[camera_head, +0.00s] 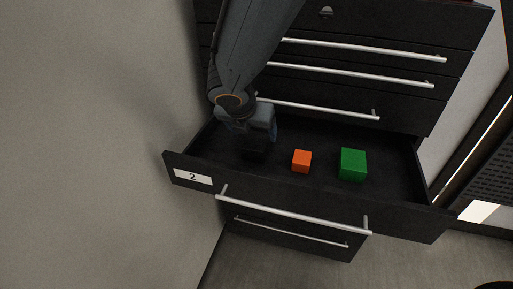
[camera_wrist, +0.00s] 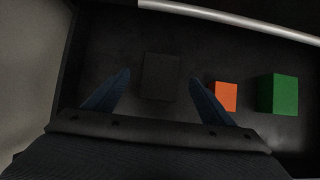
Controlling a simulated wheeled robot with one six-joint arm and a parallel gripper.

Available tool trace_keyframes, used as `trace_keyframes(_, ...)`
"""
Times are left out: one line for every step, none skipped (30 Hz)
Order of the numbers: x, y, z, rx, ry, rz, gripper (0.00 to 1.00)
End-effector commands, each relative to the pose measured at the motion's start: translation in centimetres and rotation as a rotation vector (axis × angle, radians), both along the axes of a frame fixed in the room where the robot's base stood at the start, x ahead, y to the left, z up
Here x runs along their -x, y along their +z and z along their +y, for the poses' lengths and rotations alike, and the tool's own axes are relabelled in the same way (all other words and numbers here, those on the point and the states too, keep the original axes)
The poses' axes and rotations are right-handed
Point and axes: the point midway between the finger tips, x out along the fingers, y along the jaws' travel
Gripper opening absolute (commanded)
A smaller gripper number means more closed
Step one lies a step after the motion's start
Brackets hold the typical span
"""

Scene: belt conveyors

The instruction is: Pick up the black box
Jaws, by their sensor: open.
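The black box (camera_wrist: 160,76) lies on the dark floor of the open drawer in the wrist view, between and just ahead of my gripper's spread fingers. My gripper (camera_wrist: 157,88) is open, with one finger on each side of the box and nothing held. In the head view my gripper (camera_head: 257,148) reaches down into the left part of the drawer. The black box (camera_head: 254,154) shows there only as a dark shape under the gripper, partly hidden and hard to tell from the drawer.
An orange cube (camera_head: 301,161) sits right of my gripper, and a larger green cube (camera_head: 353,164) sits farther right. The drawer (camera_head: 400,214) is pulled out, with a label "2" on its front. Closed drawers with silver handles rise behind. A wall (camera_head: 100,120) stands at left.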

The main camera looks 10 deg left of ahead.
Motion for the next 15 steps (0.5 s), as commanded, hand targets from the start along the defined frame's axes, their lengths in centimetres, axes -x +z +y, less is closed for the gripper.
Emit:
trace_keyframes(-0.3, -0.6, -0.1, 0.002, -0.001, 0.001, 0.77)
trace_keyframes(-0.5, -0.8, -0.1, 0.001, -0.002, 0.001, 0.77)
trace_keyframes(-0.6, -1.1, -0.1, 0.001, -0.002, 0.002, 0.77)
trace_keyframes(-0.7, -1.4, -0.1, 0.001, -0.001, 0.002, 0.77)
trace_keyframes(-0.8, -1.6, -0.1, 0.001, -0.001, 0.002, 0.77)
trace_keyframes(-0.9, -2.0, -0.2, 0.001, -0.001, 0.002, 0.77)
trace_keyframes(-1.0, -2.4, -0.2, 0.001, 0.0, 0.002, 0.77)
trace_keyframes(-1.1, -2.9, -0.2, 0.002, 0.0, 0.003, 0.77)
trace_keyframes(-1.3, -3.4, -0.2, 0.003, 0.001, 0.002, 0.77)
trace_keyframes(-1.4, -3.9, -0.3, 0.003, 0.001, 0.003, 0.77)
trace_keyframes(-1.5, -4.4, -0.3, 0.002, 0.001, 0.003, 0.77)
trace_keyframes(-1.8, -4.7, -0.3, 0.0, 0.001, 0.002, 0.77)
trace_keyframes(-2.0, -5.1, -0.3, 0.0, 0.0, 0.002, 0.77)
trace_keyframes(-2.2, -5.3, -0.3, 0.001, -0.001, 0.002, 0.77)
trace_keyframes(-2.4, -5.6, -0.3, 0.001, 0.002, 0.001, 0.77)
